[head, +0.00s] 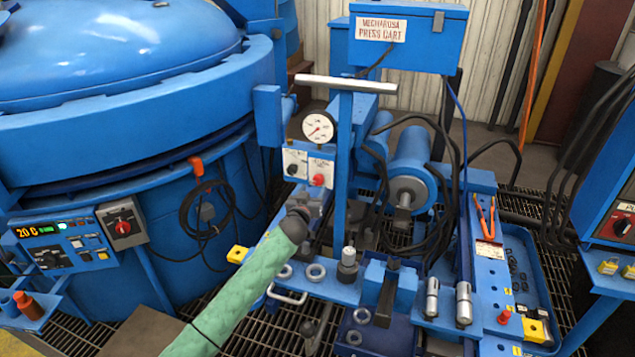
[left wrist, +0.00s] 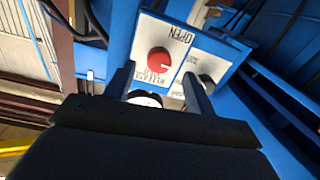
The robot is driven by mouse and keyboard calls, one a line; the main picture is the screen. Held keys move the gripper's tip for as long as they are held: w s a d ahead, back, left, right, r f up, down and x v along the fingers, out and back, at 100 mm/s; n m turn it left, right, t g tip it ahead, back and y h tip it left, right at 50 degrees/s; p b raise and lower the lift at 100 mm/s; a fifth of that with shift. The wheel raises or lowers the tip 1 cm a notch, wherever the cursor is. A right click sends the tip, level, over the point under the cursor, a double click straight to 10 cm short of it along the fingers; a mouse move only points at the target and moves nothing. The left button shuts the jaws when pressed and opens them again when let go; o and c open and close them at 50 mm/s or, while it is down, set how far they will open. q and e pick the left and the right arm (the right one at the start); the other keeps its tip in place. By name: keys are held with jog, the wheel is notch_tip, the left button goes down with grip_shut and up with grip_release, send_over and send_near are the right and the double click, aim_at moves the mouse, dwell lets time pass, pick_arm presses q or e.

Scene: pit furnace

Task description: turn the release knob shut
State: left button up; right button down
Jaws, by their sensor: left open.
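The red release knob (head: 318,180) is on a small white-faced panel under the round gauge. A black knob (head: 291,170) is beside it to the left. My left gripper (head: 314,200) is just below and in front of the panel, at the end of the green-sleeved arm. In the left wrist view the red knob (left wrist: 158,60) shows between the two open fingertips (left wrist: 158,78), with upside-down lettering around it, including "OPEN". I cannot tell whether the fingers reach around the knob or stop short of it. The black knob (left wrist: 207,79) is outside the right finger. My right gripper is not in view.
The pressure gauge (head: 319,127) sits just above the panel. A blue upright with a grey T-bar (head: 346,84) stands close on the right. The large blue furnace (head: 110,120) fills the left. Steel rings and fittings lie on the cart deck (head: 330,290) below.

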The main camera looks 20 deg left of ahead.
aim_at(317, 182)
pick_arm(q)
jog(key=shift+w+p, duration=0.3)
jog(key=shift+w, duration=2.7)
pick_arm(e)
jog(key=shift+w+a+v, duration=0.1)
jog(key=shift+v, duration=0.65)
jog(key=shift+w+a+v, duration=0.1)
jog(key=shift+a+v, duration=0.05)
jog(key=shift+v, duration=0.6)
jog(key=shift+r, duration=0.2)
pick_arm(q)
jog(key=shift+r, duration=0.1)
jog(key=c, duration=1)
